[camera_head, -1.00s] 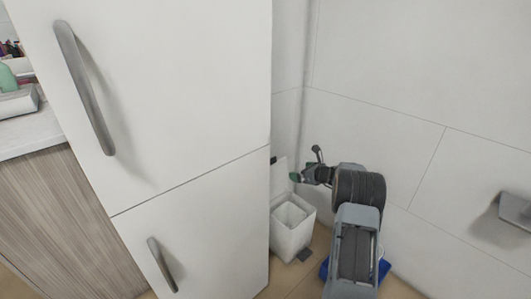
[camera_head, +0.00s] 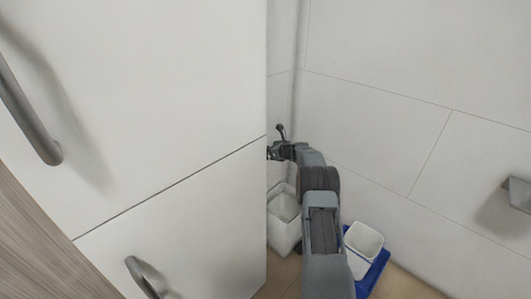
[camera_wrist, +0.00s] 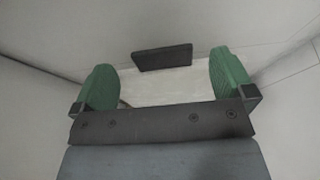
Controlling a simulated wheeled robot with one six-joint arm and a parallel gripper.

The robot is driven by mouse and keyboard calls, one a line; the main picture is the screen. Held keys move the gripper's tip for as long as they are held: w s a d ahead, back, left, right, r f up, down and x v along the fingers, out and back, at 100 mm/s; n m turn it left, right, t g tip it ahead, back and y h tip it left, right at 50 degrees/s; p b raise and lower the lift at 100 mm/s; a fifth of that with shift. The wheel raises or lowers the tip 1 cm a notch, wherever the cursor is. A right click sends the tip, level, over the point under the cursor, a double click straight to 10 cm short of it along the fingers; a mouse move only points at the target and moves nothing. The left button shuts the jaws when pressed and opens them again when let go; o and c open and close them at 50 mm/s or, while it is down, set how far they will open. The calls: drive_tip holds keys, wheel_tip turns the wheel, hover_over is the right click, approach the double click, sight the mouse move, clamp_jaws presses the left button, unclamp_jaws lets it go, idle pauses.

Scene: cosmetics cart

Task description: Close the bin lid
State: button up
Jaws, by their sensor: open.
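The white bin (camera_head: 284,232) stands on the floor beside the tall white cabinet, its top open. Its raised lid (camera_head: 274,174) shows only in part in the head view, between the cabinet edge and my arm. In the wrist view the pale lid (camera_wrist: 165,88) lies beyond and between my fingers, with a dark tab (camera_wrist: 163,57) at its far edge. My gripper (camera_wrist: 165,84) is open with two green fingertips and nothing held. In the head view my gripper (camera_head: 273,153) is by the lid, its tips partly hidden by the cabinet; contact cannot be told.
The tall white cabinet (camera_head: 170,130) with grey handles fills the left and stands close to my gripper. A second white container (camera_head: 362,240) sits by a blue base (camera_head: 374,274) right of my arm. A white wall (camera_head: 400,60) closes the back and right; a grey fixture (camera_head: 520,192) juts from it.

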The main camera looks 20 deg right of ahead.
drive_tip(key=shift+x, duration=1.25)
drive_tip(key=shift+c, duration=0.2)
